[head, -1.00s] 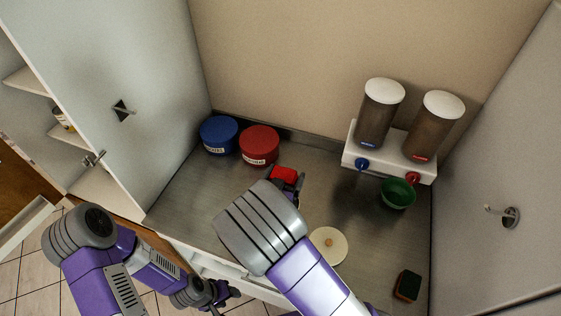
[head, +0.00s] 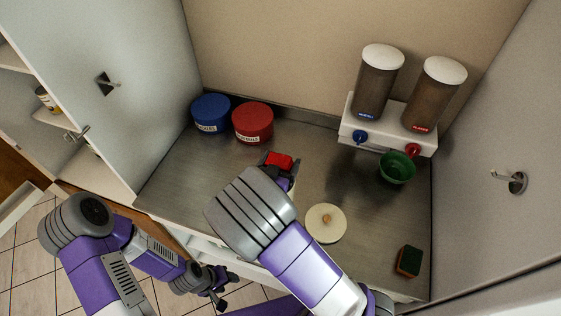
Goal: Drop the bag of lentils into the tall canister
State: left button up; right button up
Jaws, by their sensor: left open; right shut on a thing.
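A small red packet (head: 279,160), which I take to be the bag of lentils, is held in my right gripper (head: 281,170). That gripper is shut on it over the counter, just in front of the red canister; my own forearm hides most of the fingers. A red canister (head: 253,124) and a blue canister (head: 211,114) with white labels stand side by side at the back left of the counter. The labels are too small to read, and I cannot tell which one is the tall canister. My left gripper (head: 221,292) is open and low, in front of the counter edge, away from them.
A round cream lid with a knob (head: 325,223) lies on the counter. A green bowl (head: 397,167) sits below two dispensers (head: 377,85) on a white wall unit. A sponge (head: 408,261) lies front right. Open cabinet doors flank the counter.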

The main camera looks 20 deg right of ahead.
jog(key=o, duration=1.2)
jog(key=shift+r, duration=0.1)
jog(key=shift+s, duration=0.1)
jog(key=v, duration=0.7)
jog(key=shift+s, duration=0.15)
jog(key=shift+a, duration=0.15)
